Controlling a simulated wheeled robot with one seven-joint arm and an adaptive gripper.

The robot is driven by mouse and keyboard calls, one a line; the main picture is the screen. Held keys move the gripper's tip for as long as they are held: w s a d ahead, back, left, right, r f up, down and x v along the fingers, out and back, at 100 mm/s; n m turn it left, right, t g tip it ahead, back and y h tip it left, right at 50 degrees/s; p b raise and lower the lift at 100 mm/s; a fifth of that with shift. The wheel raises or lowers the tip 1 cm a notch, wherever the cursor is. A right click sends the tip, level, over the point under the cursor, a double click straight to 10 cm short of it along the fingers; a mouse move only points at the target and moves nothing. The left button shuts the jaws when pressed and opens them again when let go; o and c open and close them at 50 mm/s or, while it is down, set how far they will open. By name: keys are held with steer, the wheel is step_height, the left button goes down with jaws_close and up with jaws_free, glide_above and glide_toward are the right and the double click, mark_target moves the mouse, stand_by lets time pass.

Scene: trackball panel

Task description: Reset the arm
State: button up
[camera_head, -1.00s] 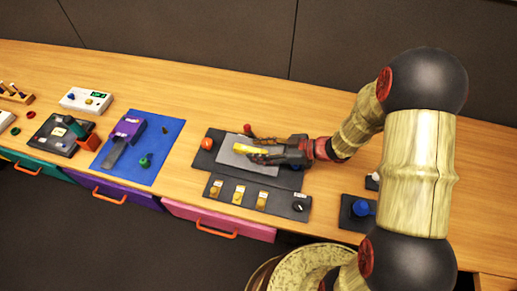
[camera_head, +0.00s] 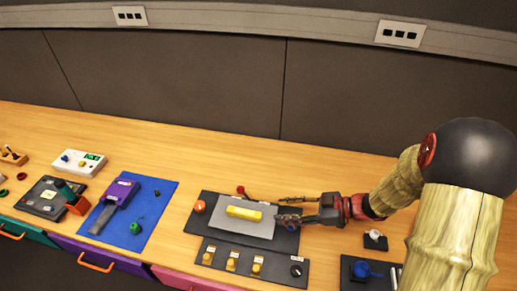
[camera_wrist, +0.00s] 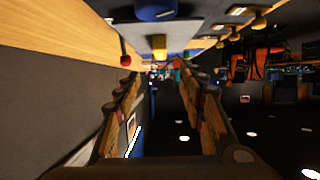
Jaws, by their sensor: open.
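My gripper (camera_head: 285,209) is open and empty in the head view. It is just right of the grey plate and level with its right end. A yellow bar (camera_head: 244,213) lies on the grey plate (camera_head: 227,224) of the dark panel, apart from the fingertips. In the wrist view my two fingers (camera_wrist: 160,88) stand apart with nothing between them. A yellow block (camera_wrist: 159,43) shows beyond the fingertips there. My arm reaches in from the right.
An orange knob (camera_head: 199,206) and a red ball (camera_head: 240,190) flank the plate. A panel with yellow switches (camera_head: 231,262) lies in front. A blue knob (camera_head: 362,269) is at right, a blue mat (camera_head: 157,203) at left. The wood behind the panels is clear.

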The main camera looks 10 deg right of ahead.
steer(key=w+d+r+m+t+h, duration=0.1)
steer(key=w+d+r+t+h, duration=0.25)
steer(key=w, duration=0.45)
steer(key=w+d+r+m+t+h, duration=0.35)
steer(key=d+r+h, duration=0.4)
steer(key=r, duration=0.25)
steer(key=s+d+r+m+h, duration=0.3)
steer(key=r+m, duration=0.1)
steer(key=r, duration=0.2)
steer(key=s+a+m+g, duration=0.2)
steer(key=s+a, duration=0.3)
steer(key=s, duration=0.7)
steer(key=s+a+m+g+y, duration=0.1)
steer(key=s+a+m+g, duration=0.2)
steer(key=s, duration=0.9)
steer(key=shift+s+a+g, duration=0.35)
steer(key=shift+a+g, duration=0.15)
steer(key=shift+a, duration=0.6)
steer(key=shift+a+m, duration=0.1)
steer(key=shift+m, duration=0.15)
